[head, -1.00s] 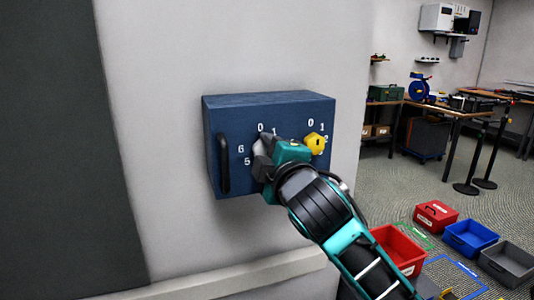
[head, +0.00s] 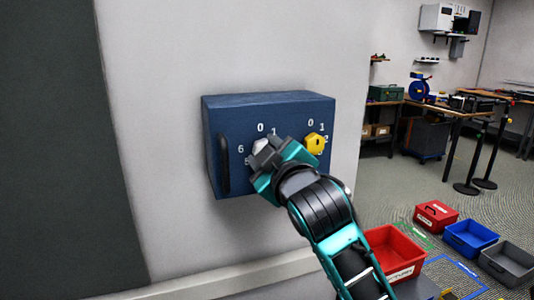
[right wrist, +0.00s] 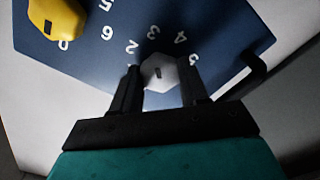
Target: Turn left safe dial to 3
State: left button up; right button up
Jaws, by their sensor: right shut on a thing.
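The blue safe box (head: 225,108) is fixed to the wall in the head view. Its left dial (head: 259,146) is a pale hexagonal knob, partly hidden by my right gripper (head: 263,160). The wrist view shows this dial (right wrist: 158,72) between the two dark fingers of my right gripper (right wrist: 160,88), which are shut on it. A small dark mark shows on its face; which digit it points at I cannot tell. Digits 2, 3, 4 and 5 show around it there. My left gripper is not in view.
A yellow right dial (head: 315,143) sits close beside my right gripper, and shows in the wrist view too (right wrist: 57,18). A dark handle (head: 223,164) stands out at the box's left. Red, blue and grey bins lie on the floor at the lower right.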

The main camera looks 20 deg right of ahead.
dwell(0.3)
jog(key=o, duration=1.1)
jog(key=shift+c, duration=0.2)
